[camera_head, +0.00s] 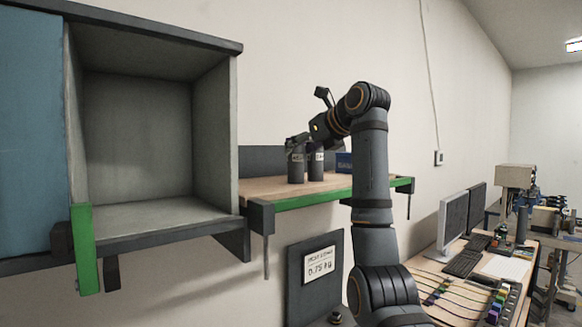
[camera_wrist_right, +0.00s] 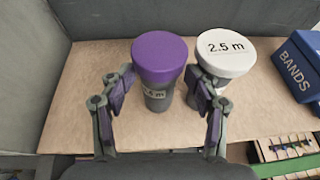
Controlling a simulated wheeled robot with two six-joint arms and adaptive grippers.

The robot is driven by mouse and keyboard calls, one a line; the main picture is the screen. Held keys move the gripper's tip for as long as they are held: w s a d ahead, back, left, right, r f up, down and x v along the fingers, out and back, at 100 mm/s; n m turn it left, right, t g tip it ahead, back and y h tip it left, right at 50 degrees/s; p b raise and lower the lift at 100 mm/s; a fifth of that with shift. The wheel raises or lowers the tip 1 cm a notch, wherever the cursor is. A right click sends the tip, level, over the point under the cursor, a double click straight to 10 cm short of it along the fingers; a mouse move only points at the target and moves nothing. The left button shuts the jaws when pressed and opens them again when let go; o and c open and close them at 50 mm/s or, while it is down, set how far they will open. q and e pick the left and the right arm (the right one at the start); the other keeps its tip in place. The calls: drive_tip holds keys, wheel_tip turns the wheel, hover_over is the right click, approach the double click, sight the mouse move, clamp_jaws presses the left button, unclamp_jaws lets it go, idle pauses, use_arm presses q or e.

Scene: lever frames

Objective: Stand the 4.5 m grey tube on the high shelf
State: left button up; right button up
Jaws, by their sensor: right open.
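In the right wrist view a grey tube with a purple cap (camera_wrist_right: 160,62) stands upright between the fingers; its label ends in ".5 m", with the first digit unclear. Beside it on the right stands a tube with a white cap (camera_wrist_right: 226,50) reading "2.5 m". My right gripper (camera_wrist_right: 163,92) is open, its right finger overlapping the white-capped tube; contact cannot be told. In the head view my right gripper (camera_head: 303,143) is at the tops of two grey tubes (camera_head: 297,168) on a wooden shelf (camera_head: 340,184) with a green front edge. My left gripper is out of view.
A blue box marked "BANDS" (camera_wrist_right: 296,66) stands right of the tubes. An empty grey open compartment (camera_head: 138,135) is at the left, with a green strip (camera_head: 84,250) on its front. A labelled panel (camera_head: 316,275) hangs below the shelf. A desk with monitors (camera_head: 453,220) is at the right.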

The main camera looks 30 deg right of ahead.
drive_tip(key=b+v, duration=0.1)
drive_tip(key=v, duration=0.5)
drive_tip(key=shift+w, duration=0.1)
idle(0.3)
